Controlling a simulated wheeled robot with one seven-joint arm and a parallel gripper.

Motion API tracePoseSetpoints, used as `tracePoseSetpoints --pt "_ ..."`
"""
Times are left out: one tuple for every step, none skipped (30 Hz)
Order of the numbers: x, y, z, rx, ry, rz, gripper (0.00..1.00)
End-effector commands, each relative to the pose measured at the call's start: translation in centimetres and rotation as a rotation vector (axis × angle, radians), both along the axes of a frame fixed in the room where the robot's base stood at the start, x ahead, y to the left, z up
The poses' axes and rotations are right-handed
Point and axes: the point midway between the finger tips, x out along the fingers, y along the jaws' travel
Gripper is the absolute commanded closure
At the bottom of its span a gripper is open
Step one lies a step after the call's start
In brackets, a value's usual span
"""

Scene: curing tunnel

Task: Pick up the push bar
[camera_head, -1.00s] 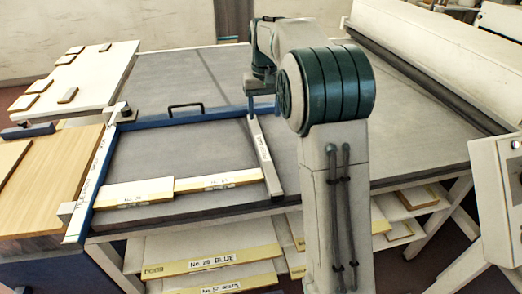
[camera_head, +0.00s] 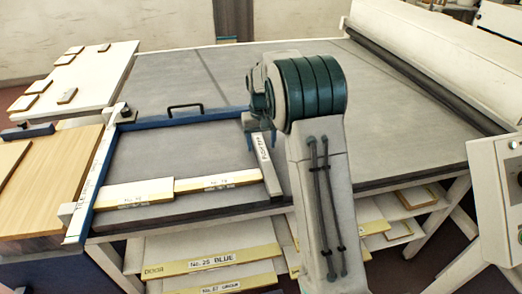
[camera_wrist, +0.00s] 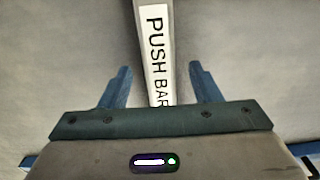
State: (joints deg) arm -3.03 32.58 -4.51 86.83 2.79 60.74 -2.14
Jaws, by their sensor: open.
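The push bar (camera_head: 266,165) is a narrow pale bar with a white label, lying on the grey table top near the right side of the blue frame. In the wrist view the push bar (camera_wrist: 157,45) runs away from me, its label reading "PUSH BAR". My gripper (camera_wrist: 161,72) is open, with one blue finger on each side of the bar and a gap to both. In the head view my gripper (camera_head: 251,138) is at the bar's far end, partly hidden by my arm. I cannot tell how far the fingers are above the table.
Two labelled wooden strips (camera_head: 180,187) lie end to end left of the bar. A blue frame (camera_head: 190,116) with a black handle (camera_head: 186,107) borders that area. A wooden board (camera_head: 42,185) lies at left. The table top (camera_head: 400,140) at right is clear.

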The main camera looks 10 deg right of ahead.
Motion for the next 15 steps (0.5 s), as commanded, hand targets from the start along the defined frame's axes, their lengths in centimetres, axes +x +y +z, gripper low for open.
tracePoseSetpoints --pt "-0.1 0.0 -0.7 0.0 0.003 0.0 0.43" --pt "-0.1 -0.1 -1.0 0.0 0.002 0.0 0.43" --pt "0.0 -0.1 -1.3 0.0 0.001 0.0 0.43" --pt "0.0 -0.1 -1.5 0.0 0.001 0.0 0.43" --pt "0.0 -0.1 -1.6 0.0 0.0 0.0 0.43" --pt "0.0 -0.1 -1.7 0.0 0.0 0.0 0.43" --pt "0.0 -0.1 -1.7 0.0 0.0 0.0 0.43" --pt "0.0 -0.1 -1.7 0.0 0.0 0.0 0.43" --pt "0.0 -0.1 -1.7 0.0 -0.001 0.0 0.43" --pt "0.0 -0.1 -1.7 0.0 -0.001 0.0 0.43" --pt "0.0 -0.1 -1.7 0.0 -0.001 0.0 0.43" --pt "0.0 -0.1 -1.7 0.0 -0.001 0.0 0.45" --pt "0.0 -0.1 -1.7 0.0 -0.001 0.0 0.54" --pt "0.0 -0.1 -1.7 0.0 -0.001 0.0 0.62" --pt "0.0 -0.1 -1.7 0.0 -0.001 0.0 0.73"
